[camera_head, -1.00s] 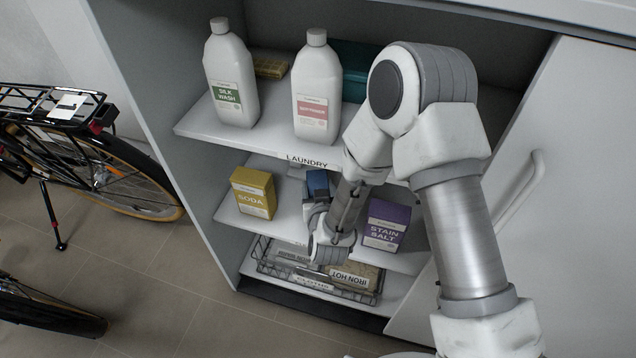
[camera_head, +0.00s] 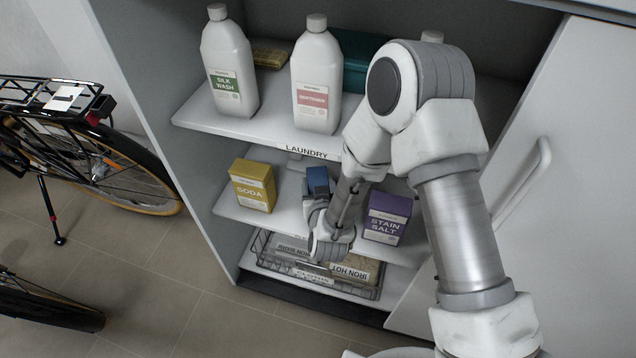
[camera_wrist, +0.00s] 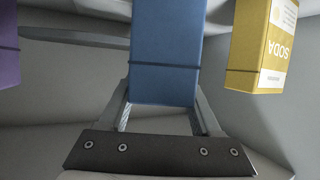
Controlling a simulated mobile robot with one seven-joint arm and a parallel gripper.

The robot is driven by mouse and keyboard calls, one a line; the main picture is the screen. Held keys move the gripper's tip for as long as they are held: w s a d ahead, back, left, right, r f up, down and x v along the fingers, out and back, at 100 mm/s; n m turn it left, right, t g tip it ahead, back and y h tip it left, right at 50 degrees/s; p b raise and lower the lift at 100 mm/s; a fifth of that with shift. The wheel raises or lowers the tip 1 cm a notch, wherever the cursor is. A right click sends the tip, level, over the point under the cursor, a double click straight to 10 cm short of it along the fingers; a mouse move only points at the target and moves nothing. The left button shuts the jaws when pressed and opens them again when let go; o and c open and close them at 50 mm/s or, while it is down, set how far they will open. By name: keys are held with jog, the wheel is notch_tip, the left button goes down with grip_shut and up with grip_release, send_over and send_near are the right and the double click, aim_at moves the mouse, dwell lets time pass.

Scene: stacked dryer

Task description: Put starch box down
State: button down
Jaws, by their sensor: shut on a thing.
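The starch box is the blue box (camera_wrist: 166,50) in the wrist view, upside-down camera view, with no label readable. My gripper (camera_wrist: 162,112) is shut on it, one finger on each side. In the head view the blue box (camera_head: 317,180) shows only in part, over the middle shelf (camera_head: 286,217) between the soda box and the stain salt box. My gripper's wrist hides its lower part. I cannot tell whether its base touches the shelf.
The yellow soda box (camera_head: 252,186) stands to the left and the purple stain salt box (camera_head: 387,217) to the right. White bottles (camera_head: 230,70) stand on the shelf above. A wire basket (camera_head: 315,270) is below.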

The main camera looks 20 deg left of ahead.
jog(key=shift+f, duration=0.2)
grip_release()
